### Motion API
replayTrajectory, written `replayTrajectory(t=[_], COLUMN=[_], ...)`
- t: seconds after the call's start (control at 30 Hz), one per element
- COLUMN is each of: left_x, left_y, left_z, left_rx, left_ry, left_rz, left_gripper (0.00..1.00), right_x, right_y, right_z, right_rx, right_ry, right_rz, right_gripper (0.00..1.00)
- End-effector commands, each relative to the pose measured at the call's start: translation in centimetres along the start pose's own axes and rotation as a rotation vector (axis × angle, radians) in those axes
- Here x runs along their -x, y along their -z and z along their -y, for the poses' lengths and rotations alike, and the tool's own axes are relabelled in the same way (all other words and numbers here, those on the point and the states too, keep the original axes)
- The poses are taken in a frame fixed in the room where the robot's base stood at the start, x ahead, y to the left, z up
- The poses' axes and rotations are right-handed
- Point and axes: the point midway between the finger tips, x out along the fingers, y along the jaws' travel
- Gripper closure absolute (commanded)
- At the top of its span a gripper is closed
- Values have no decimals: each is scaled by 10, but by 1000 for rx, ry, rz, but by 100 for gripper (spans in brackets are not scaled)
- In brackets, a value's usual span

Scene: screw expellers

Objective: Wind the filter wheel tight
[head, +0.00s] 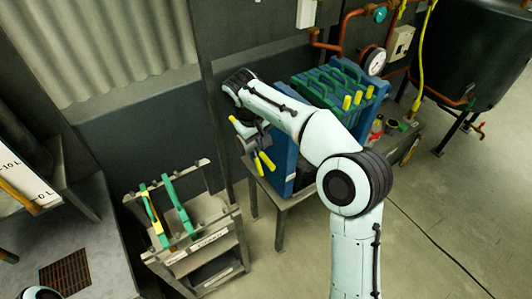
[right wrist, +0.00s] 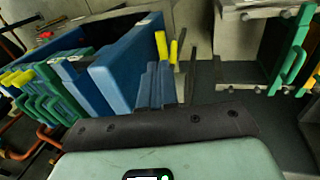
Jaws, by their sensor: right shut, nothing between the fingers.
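The filter wheel shows as yellow handles (head: 265,161) at the near left end of the filter press, beside its blue end plate (head: 283,160). Its hub is dark and partly hidden by my right arm. In the right wrist view yellow handles (right wrist: 161,46) stand just beyond my right gripper (right wrist: 157,68). The gripper's blue-grey fingers are shut with nothing between them, close to the handles; I cannot tell whether they touch. My left gripper is not in view.
The press holds several green plates (head: 328,82) with yellow grips. A grey rack (head: 205,235) with green-handled plates stands at lower left. A gauge (head: 374,62), red pipes and a dark tank (head: 470,50) are at the back right.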

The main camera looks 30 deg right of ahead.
Motion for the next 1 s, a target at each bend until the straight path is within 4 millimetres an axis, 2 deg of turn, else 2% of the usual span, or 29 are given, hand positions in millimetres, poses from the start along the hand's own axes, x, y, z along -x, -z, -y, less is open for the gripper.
replayTrajectory(t=[0.3,0.5,0.7,1.0], left_x=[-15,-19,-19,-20], left_y=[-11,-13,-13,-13], left_z=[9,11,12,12], left_rx=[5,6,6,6], left_ry=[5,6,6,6], left_rz=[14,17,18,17], left_gripper=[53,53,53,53], right_x=[-69,-106,-128,-133], right_y=[-2,-1,-1,0], right_z=[2,1,1,2], right_rx=[3,2,2,3], right_ry=[1,2,2,3], right_rz=[8,6,4,2], right_gripper=[100,100,100,100])
